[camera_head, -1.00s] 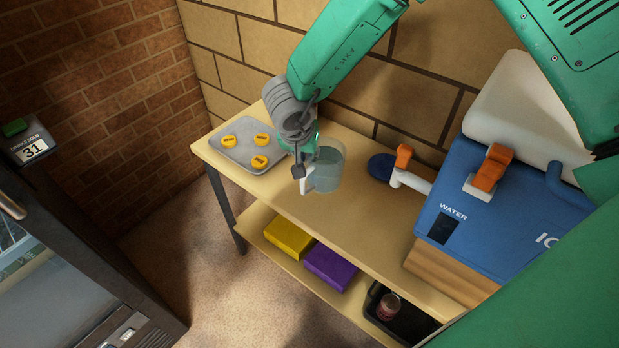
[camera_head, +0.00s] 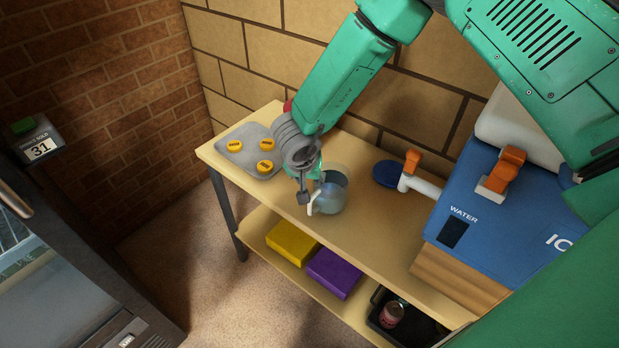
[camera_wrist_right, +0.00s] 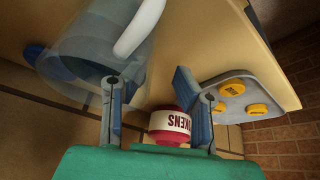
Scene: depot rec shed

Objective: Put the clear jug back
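The clear jug (camera_head: 333,193) with a white handle stands upright, as far as I can tell, on the wooden bench top near its front edge. It looks bluish inside, like water. It also shows in the right wrist view (camera_wrist_right: 85,50), with its white handle (camera_wrist_right: 140,28) above the fingertips. My right gripper (camera_head: 303,197) is close beside the handle in the head view. In the right wrist view my right gripper (camera_wrist_right: 150,82) has its fingers apart, with nothing between the tips. Part of the jug is hidden by my right wrist. My left gripper is not in view.
A grey tray (camera_head: 232,160) with yellow discs lies left. A red tub (camera_wrist_right: 170,125) stands behind my arm. A blue water cooler (camera_head: 480,205) with an orange-handled tap (camera_head: 411,165) and a round blue pad (camera_head: 388,174) are right. Yellow (camera_head: 291,242) and purple boxes (camera_head: 334,272) lie below.

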